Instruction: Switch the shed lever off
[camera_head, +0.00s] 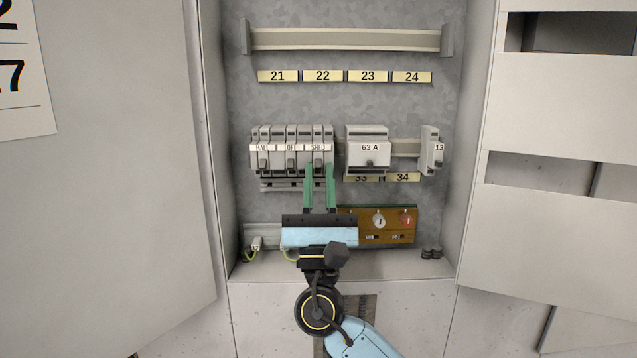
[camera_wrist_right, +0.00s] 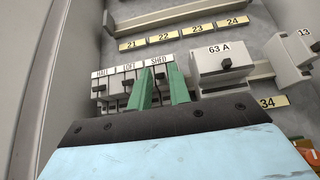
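The shed lever (camera_head: 319,167) is a small dark toggle on the breaker under the SHED label, at the right end of a row of grey breakers. It also shows in the right wrist view (camera_wrist_right: 160,76). My right gripper (camera_head: 319,170) is at this breaker, reaching up from below with its two green fingers apart. The fingertips (camera_wrist_right: 159,70) stand on either side of the lever. I cannot tell whether they touch it. Similar dark toggles for HALL (camera_wrist_right: 98,88) and LOFT (camera_wrist_right: 128,82) are to its left. My left gripper is out of view.
A 63 A unit (camera_head: 368,145) stands close to the right of the fingers, and a unit marked 13 (camera_head: 431,150) is farther right. A brown panel (camera_head: 398,230) with round knobs is low in the cabinet. Cabinet walls close in both sides. An empty rail (camera_head: 345,40) runs above.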

